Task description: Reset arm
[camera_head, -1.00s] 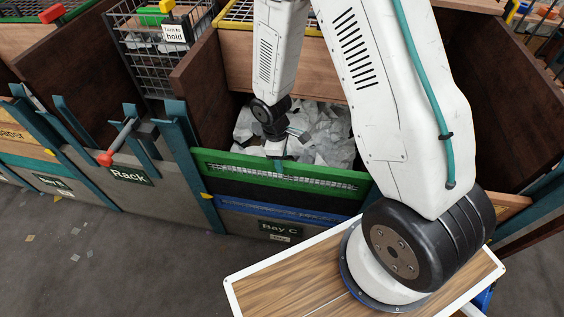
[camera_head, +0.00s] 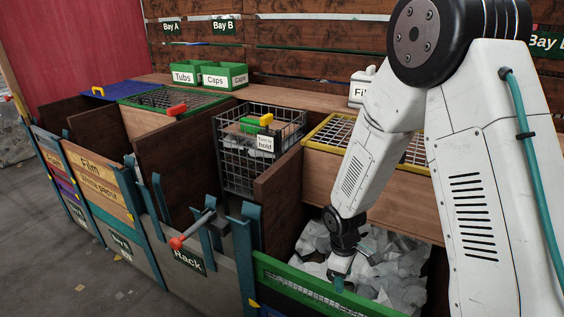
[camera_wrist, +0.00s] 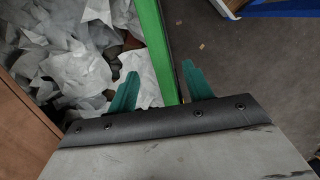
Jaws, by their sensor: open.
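My gripper (camera_wrist: 156,88) is open, with its two teal fingers spread apart in the wrist view. One finger is over the white crumpled scrap and the other is on the outer side of a green-edged front panel (camera_wrist: 154,40). Nothing is seen held between the fingers. In the head view my arm reaches down toward the bay full of scrap, with the wrist just behind the green front panel (camera_head: 310,290). The fingertips are small there, and whether they touch the panel cannot be told.
White crumpled scrap (camera_head: 395,268) fills the bay. A wire basket (camera_head: 235,160) hangs to its left, and a yellow-framed grid (camera_head: 330,130) lies behind. A red-tipped lever (camera_head: 177,242) sticks out at the rack. Green bins (camera_head: 225,83) stand at the back. Floor is open at lower left.

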